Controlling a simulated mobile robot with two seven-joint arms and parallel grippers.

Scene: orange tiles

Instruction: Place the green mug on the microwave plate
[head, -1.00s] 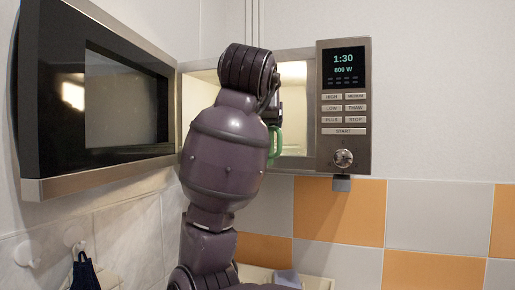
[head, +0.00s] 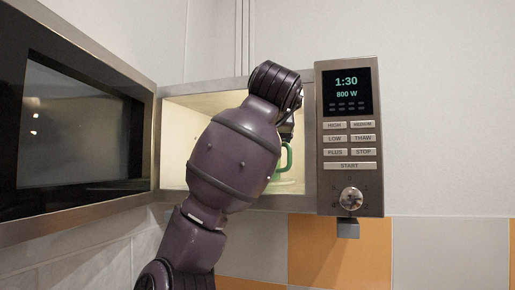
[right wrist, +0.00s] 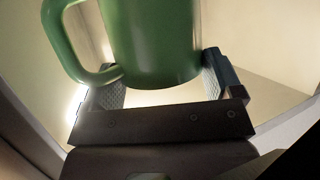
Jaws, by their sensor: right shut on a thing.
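The green mug (head: 285,160) is inside the open microwave (head: 308,150), mostly hidden behind my arm in the head view; its handle shows at the right. In the right wrist view the mug (right wrist: 150,45) looks upright, with its handle to the left. My right gripper (right wrist: 160,88) has its two fingers on either side of the mug's lower part and is shut on it. The microwave plate is mostly hidden by my arm; a pale surface shows under the mug, and I cannot tell whether the mug touches it. My left gripper is out of view.
The microwave door (head: 75,130) stands wide open at the left. The control panel (head: 349,140) with its knob is just right of the opening. The cavity's left wall (head: 185,140) is lit and has free room beside my arm.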

